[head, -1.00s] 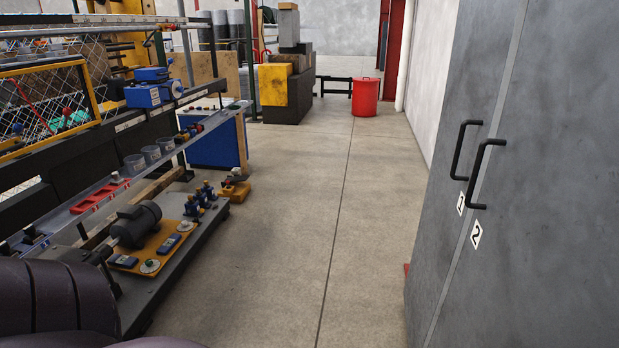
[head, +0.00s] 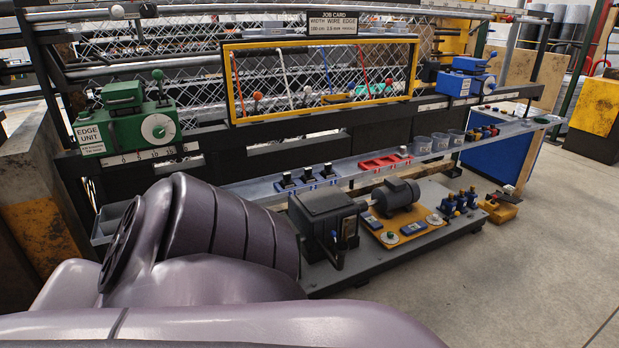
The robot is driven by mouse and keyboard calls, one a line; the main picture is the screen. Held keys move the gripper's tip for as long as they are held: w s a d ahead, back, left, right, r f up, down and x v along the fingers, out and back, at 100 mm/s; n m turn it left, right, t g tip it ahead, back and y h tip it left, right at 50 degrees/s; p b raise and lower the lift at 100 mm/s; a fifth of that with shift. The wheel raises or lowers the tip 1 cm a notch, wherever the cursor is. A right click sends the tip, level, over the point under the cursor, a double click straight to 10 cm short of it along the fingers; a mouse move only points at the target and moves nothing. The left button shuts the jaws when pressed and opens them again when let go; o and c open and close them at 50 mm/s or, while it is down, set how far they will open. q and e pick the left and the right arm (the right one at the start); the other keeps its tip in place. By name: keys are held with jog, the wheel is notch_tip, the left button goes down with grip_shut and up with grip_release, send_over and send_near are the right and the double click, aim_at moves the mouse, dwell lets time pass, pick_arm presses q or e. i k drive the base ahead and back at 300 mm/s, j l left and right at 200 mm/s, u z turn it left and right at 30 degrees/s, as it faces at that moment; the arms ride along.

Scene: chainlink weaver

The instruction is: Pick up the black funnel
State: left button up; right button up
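I cannot make out a black funnel in the head view. Black items on the chainlink machine (head: 215,152) include a motor (head: 397,193), a gearbox (head: 325,215) and small black pieces on a blue holder (head: 308,178), but none shows a clear funnel shape. Links of my own arm cover the lower left and hide part of the machine's base and the left end of the long grey tray (head: 345,168). Neither of my grippers is in view.
The tray holds a red holder (head: 378,163) and clear cups (head: 440,142). A green edge unit (head: 125,125) and a blue unit (head: 467,80) sit on the rail. A yellow-topped block (head: 597,105) stands at far right.

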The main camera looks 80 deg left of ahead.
aim_at(342, 248)
jog(key=u, duration=2.25)
jog(key=i+l+u, duration=0.2)
jog(key=i, duration=0.25)
jog(key=i+l+u, duration=0.2)
jog(key=i, duration=0.25)
jog(key=i+l+u, duration=0.2)
jog(key=i, duration=0.2)
